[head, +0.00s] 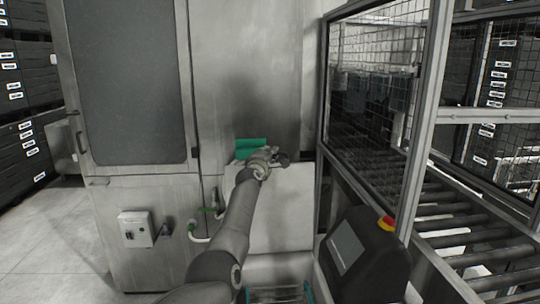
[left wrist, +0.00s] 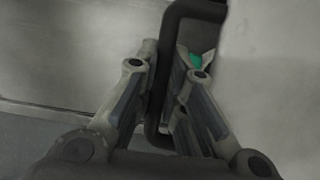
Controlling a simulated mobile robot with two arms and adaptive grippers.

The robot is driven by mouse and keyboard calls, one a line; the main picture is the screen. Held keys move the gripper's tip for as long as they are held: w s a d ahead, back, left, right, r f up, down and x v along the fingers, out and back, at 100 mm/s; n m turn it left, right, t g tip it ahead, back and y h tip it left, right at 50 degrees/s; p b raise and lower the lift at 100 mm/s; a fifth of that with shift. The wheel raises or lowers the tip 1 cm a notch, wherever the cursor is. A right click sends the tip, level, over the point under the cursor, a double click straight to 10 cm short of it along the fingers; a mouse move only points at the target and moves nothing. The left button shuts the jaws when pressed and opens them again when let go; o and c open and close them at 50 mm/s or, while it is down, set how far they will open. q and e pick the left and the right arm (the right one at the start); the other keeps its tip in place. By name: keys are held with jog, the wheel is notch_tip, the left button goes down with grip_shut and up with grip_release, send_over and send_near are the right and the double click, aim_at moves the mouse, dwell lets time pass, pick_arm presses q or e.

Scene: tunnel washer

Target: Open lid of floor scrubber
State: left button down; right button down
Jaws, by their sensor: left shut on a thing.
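A pale box-shaped body (head: 281,212), which looks like the floor scrubber, stands against the grey metal cabinet. A green part (head: 250,144) shows at its top left. My left gripper (head: 274,157) is at the top of this body, just right of the green part. In the left wrist view, the fingers (left wrist: 172,65) are shut on a black bent bar (left wrist: 196,8), which looks like a handle. A small green patch shows behind the right finger. The lid's edges are partly hidden by my arm, and I cannot tell whether it is raised. My right gripper is not in view.
A dark control panel (head: 362,255) with a red-and-yellow button (head: 386,223) stands at front right. Behind it are a mesh cage (head: 372,90) and a roller conveyor (head: 455,230). A grey box with a knob (head: 135,229) is on the cabinet. Floor at left is clear.

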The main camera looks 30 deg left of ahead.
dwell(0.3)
pick_arm(q)
jog(key=c, duration=1.8)
grip_release()
jog(key=shift+o, duration=0.2)
jog(key=shift+s+d, duration=0.25)
jog(key=shift+d, duration=0.05)
jog(key=shift+v, duration=1.15)
jog(key=v, duration=0.9)
jog(key=shift+a, duration=0.15)
